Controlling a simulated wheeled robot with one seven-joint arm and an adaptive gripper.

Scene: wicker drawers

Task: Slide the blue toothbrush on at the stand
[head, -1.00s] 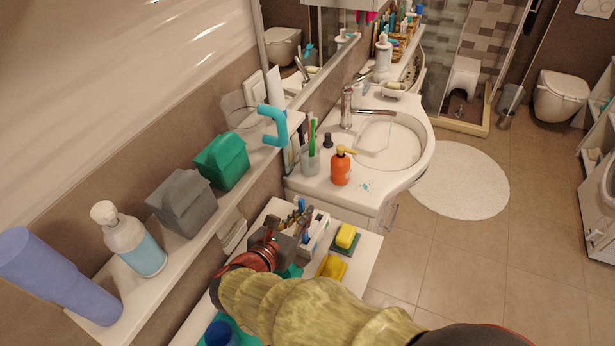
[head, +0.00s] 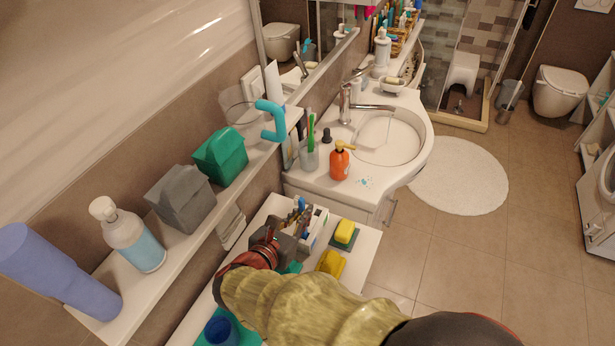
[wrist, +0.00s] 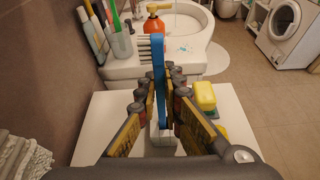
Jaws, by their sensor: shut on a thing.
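The blue toothbrush (wrist: 159,58) stands upright between the fingers of my gripper (wrist: 163,78) in the wrist view, with its white bristles facing left. My gripper is shut on it. In the head view my gripper (head: 299,217) is small and partly hidden by my arm, above the white side table. A white piece (wrist: 164,138) shows low between the fingers in the wrist view, and a white box-like thing (head: 317,230) shows beside my gripper in the head view. I cannot tell whether either is the stand, or whether the toothbrush's lower end touches anything.
A yellow sponge (head: 345,232) on a green base and another yellow thing (head: 331,262) lie right of my gripper. An orange soap bottle (head: 340,162) and a cup with toothbrushes (head: 309,158) stand by the sink. A wall shelf (head: 180,252) runs along the left.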

